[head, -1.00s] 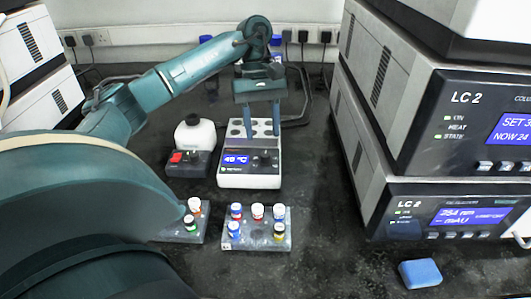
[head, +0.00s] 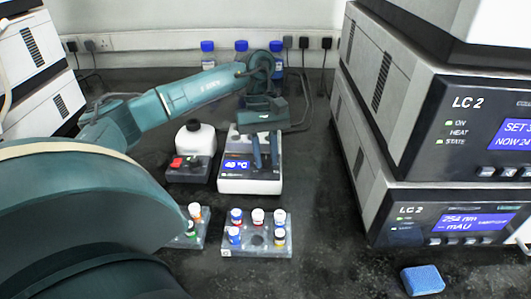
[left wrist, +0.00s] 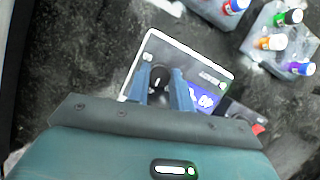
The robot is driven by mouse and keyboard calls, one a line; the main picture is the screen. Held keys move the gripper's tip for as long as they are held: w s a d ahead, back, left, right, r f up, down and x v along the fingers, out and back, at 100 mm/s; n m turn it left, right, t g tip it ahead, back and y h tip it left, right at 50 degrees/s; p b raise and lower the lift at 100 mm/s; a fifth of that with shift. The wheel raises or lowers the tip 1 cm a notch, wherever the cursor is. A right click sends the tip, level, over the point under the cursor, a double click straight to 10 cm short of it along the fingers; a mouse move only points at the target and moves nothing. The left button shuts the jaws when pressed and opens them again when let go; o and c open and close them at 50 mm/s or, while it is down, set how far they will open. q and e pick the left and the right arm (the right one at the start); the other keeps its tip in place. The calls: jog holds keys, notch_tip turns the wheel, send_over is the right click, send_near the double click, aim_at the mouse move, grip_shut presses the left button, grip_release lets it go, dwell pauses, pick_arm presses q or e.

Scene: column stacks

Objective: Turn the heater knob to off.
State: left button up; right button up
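The heater (head: 236,184) is a white block with a blue display (head: 237,166) that reads about 40 °C. Its dark round knob (left wrist: 160,78) shows in the left wrist view on the dark front panel (left wrist: 187,62). My left gripper (head: 265,166) is open at the heater's front, its two blue fingers pointing down at the panel. In the left wrist view my left gripper (left wrist: 161,90) has one finger on each side of the knob; whether they touch it is unclear. The fingers largely hide the knob in the head view. My right gripper is out of view.
Racks of capped vials (head: 256,248) sit in front. Blue-capped bottles (head: 208,57) stand behind. LC units (head: 450,205) and a blue sponge (head: 423,279) are at right.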

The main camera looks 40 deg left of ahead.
pick_arm(q)
grip_shut()
